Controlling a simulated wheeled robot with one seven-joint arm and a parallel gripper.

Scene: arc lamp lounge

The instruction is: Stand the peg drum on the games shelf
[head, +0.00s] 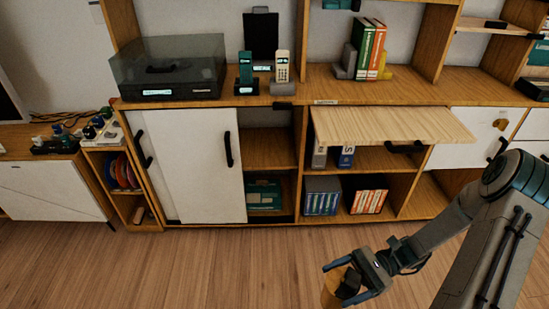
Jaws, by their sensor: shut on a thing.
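My gripper (347,274) is at the lower middle right, above the floor in front of the cabinet. It is shut on a round, wood-coloured thing with a dark part, which looks like the peg drum (331,290). The gripper and the bottom edge of the picture hide part of it. A small label (327,102) on the cabinet edge is too small to read, so I cannot tell which shelf is the games shelf. The bay under the raised flap has a shelf (375,158) with two upright books or boxes at its left and free room on the right.
The pale flap (390,124) juts out over that bay. Box sets (323,195) stand below. A white sliding door (190,165) covers the left bay; beside it a green box (263,194) sits low. A turntable (168,75), phones and books occupy the top. The floor (220,270) is clear.

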